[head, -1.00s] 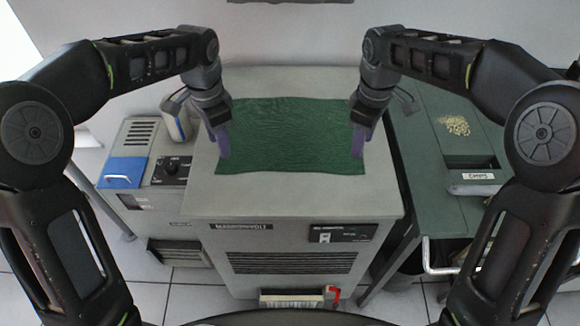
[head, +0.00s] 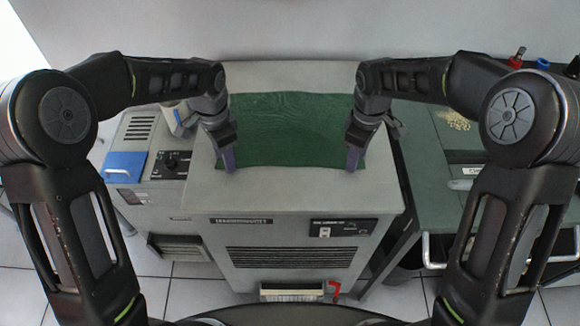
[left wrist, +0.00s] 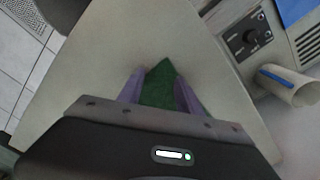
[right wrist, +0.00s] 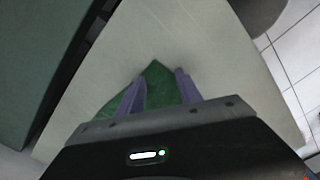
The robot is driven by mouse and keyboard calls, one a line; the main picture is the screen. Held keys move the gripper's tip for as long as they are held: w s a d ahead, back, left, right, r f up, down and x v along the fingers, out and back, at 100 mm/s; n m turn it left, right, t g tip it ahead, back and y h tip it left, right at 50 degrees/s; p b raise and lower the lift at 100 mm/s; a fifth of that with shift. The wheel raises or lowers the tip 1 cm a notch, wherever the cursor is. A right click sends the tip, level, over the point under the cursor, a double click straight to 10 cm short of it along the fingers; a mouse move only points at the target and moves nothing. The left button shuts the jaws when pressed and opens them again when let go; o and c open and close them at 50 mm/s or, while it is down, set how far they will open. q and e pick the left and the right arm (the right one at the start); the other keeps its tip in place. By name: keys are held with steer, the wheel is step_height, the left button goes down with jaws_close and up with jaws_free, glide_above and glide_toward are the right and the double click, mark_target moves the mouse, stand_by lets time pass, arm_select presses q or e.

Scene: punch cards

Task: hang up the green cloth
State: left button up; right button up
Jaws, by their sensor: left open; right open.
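The green cloth (head: 293,130) lies spread out flat on top of the grey cabinet (head: 290,196). My left gripper (head: 228,166) is at the cloth's near left corner. In the left wrist view the corner of the cloth (left wrist: 160,86) lies between its open purple fingers. My right gripper (head: 354,164) is at the near right corner. In the right wrist view that corner (right wrist: 157,80) lies between its open purple fingers. The grippers hide parts of the cloth's side edges.
A lower unit with a blue panel (head: 125,165) and a black knob stands at the left, with a pale cylinder (left wrist: 290,84) on it. A green bench (head: 425,165) with small pale bits (head: 452,119) stands at the right. Red and blue items (head: 541,64) stand at its back.

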arm_select(q)
steer(key=shift+f, duration=0.15)
arm_select(e)
steer(key=shift+f, duration=0.15)
arm_select(q)
steer(key=shift+c, duration=0.4)
arm_select(e)
steer(key=shift+c, duration=0.3)
arm_select(q)
steer(key=shift+s, duration=0.1)
jaws_close()
arm_select(e)
steer(key=shift+s, duration=0.1)
jaws_close()
